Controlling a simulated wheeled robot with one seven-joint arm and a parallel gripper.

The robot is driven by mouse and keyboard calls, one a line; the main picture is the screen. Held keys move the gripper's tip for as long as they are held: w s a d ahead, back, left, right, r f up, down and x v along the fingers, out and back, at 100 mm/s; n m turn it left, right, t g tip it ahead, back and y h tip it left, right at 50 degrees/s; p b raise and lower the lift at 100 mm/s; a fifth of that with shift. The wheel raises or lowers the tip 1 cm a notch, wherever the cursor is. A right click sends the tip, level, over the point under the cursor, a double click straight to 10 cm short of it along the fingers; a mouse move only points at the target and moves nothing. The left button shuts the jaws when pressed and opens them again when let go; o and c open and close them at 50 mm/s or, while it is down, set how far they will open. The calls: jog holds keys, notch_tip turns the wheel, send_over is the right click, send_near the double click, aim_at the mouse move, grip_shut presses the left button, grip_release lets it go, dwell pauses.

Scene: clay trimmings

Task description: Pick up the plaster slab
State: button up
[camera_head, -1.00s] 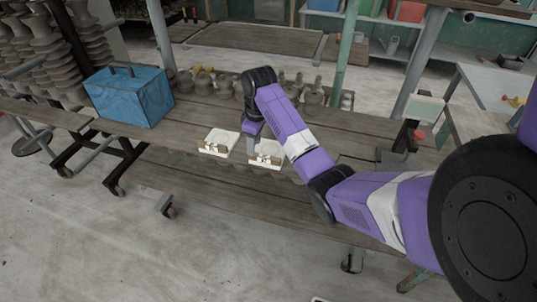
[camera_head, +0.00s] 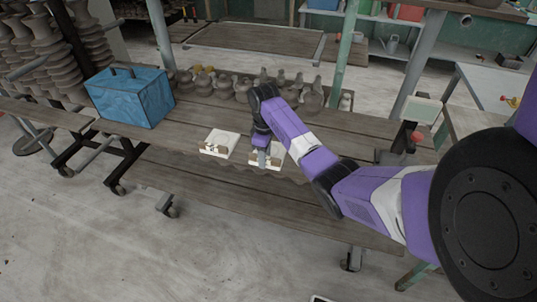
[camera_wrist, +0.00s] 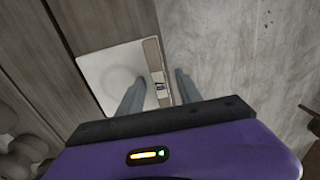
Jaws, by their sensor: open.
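Two white square slabs with brownish front edges sit on the wooden bench. The left slab (camera_head: 220,142) is clear of my arm, and the right slab (camera_head: 277,151) is partly hidden by my gripper (camera_head: 263,157). In the wrist view one white slab (camera_wrist: 108,68) shows a faint round mark on top and a strip with a small latch-like fitting along its right edge. My gripper (camera_wrist: 160,78) is open, with one finger over the white top and the other beyond the edge strip. Nothing is seen held between the fingers. I cannot tell the fingertips' height over the slab.
A blue box (camera_head: 130,96) stands on the bench at the left. Several clay vessels (camera_head: 312,97) line the back of the bench. The slabs lie near the bench's front edge, with the concrete floor (camera_wrist: 240,50) beyond it. Bare planks (camera_head: 185,125) lie left of the slabs.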

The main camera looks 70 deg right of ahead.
jog(key=shift+c, duration=0.4)
grip_shut()
dwell(0.9)
